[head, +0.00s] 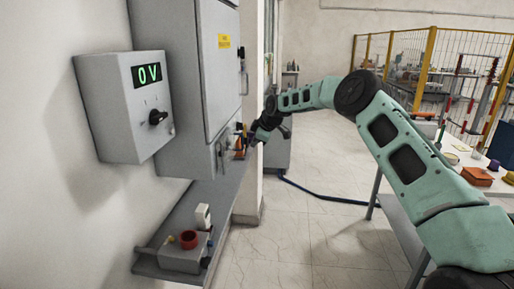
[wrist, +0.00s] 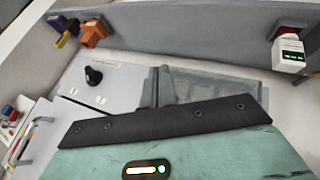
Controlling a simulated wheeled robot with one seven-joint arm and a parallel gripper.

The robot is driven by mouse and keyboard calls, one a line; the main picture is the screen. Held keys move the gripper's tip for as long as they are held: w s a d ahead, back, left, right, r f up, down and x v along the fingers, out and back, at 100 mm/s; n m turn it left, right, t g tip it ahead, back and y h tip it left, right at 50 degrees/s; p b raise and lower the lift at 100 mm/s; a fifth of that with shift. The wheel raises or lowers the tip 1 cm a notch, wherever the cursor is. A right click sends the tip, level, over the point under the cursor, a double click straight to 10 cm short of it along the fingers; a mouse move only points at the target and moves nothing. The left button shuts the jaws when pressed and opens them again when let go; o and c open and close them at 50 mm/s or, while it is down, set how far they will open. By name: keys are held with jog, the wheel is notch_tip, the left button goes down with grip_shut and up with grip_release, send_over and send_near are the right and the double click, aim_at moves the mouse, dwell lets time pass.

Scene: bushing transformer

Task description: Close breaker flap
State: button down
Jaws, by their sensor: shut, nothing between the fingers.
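The grey breaker cabinet (head: 208,65) hangs on the left wall in the head view, with a smaller grey box with knobs (head: 222,152) at its lower end. My gripper (head: 259,133) is at the right side of this lower box, close to its front. In the wrist view a light grey panel with a black knob (wrist: 94,76) lies just left of my gripper (wrist: 160,80), whose green body fills the bottom. The gripper is shut and empty.
A grey box reading 0 V (head: 148,73) is on the wall. A shelf (head: 222,205) below carries a box with a red ring (head: 188,239). Orange parts (wrist: 95,33) and a white device with a red top (wrist: 290,51) are near my gripper. Open floor (head: 315,240) lies right.

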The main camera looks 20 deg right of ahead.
jog(key=s+d+r+b, duration=0.3)
jog(key=d+r, duration=0.2)
jog(key=r, duration=0.3)
jog(key=shift+s+d+b, duration=0.25)
jog(key=shift+b, duration=0.05)
jog(key=s+a+g+y, duration=0.1)
jog(key=s+a, duration=0.3)
jog(key=a, duration=0.6)
jog(key=s+a+g, duration=0.1)
jog(key=s+a, duration=0.3)
jog(key=a, duration=0.6)
jog(key=s+a+f+g, duration=0.1)
jog(key=s+a+g, duration=0.1)
jog(key=s+a, duration=1.1)
jog(key=s+a+f+m+g+h+b, duration=0.1)
jog(key=s+a+f, duration=0.1)
jog(key=s, duration=0.7)
jog(key=s+a+f+m+g, duration=0.1)
jog(key=s+f, duration=0.1)
jog(key=s, duration=0.7)
jog(key=s+d+f+m, duration=0.1)
jog(key=s+d+f, duration=0.1)
jog(key=s, duration=0.7)
jog(key=s+d+f+m+g+h, duration=0.1)
jog(key=s+d+f, duration=0.1)
jog(key=s, duration=0.7)
jog(key=shift+s+d+f+b, duration=0.15)
jog(key=shift+s+d+b, duration=0.25)
jog(key=shift+d, duration=0.1)
